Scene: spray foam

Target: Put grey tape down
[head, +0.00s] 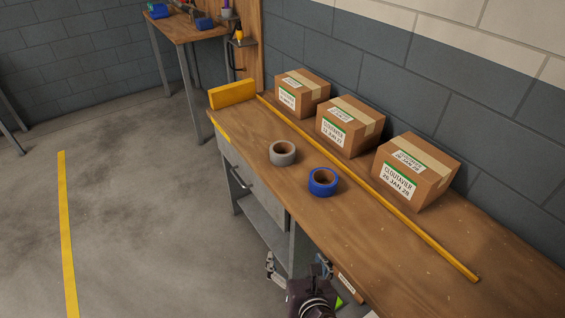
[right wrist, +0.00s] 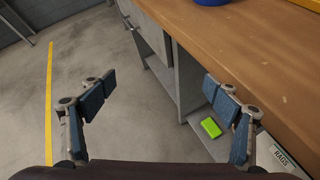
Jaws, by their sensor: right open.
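The grey tape roll (head: 282,153) lies flat on the wooden workbench (head: 440,240), towards its front edge. A blue tape roll (head: 323,181) lies to its right, apart from it. My right gripper (head: 297,268) is at the bottom of the head view, in front of the bench edge and away from both rolls. In the right wrist view its two blue-padded fingers (right wrist: 158,92) are wide apart with nothing between them. The blue roll shows partly at the top of that view (right wrist: 210,2). My left gripper is not in view.
Three cardboard boxes (head: 415,170) stand along the wall behind a long yellow strip (head: 370,187) on the bench. A yellow block (head: 232,93) stands at the far end. A green item (right wrist: 211,128) and a box labelled RAGS (right wrist: 284,160) are below the benchtop.

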